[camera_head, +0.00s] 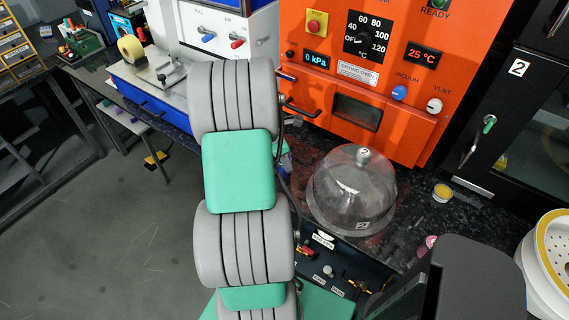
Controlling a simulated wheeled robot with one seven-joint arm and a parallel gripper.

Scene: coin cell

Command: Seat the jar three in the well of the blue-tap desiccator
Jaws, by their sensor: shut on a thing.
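My arm crosses the left middle of the head view, and its gripper end does not show. A clear glass dome with a knob and a tag reading 2 (352,190) stands on the dark bench right of my arm. No blue tap shows on it, and I cannot tell whether it is the blue-tap desiccator. A small pot with a yellow top (442,192) stands right of the dome. A small pink-topped thing (431,242) lies nearer, partly hidden. No number can be read on either, so I cannot pick out jar three.
An orange drying oven (400,75) stands behind the dome, a black cabinet marked 2 (518,68) to its right. A white round device with a yellow ring (548,270) is at the right edge. A dark grey block (482,280) covers the lower right.

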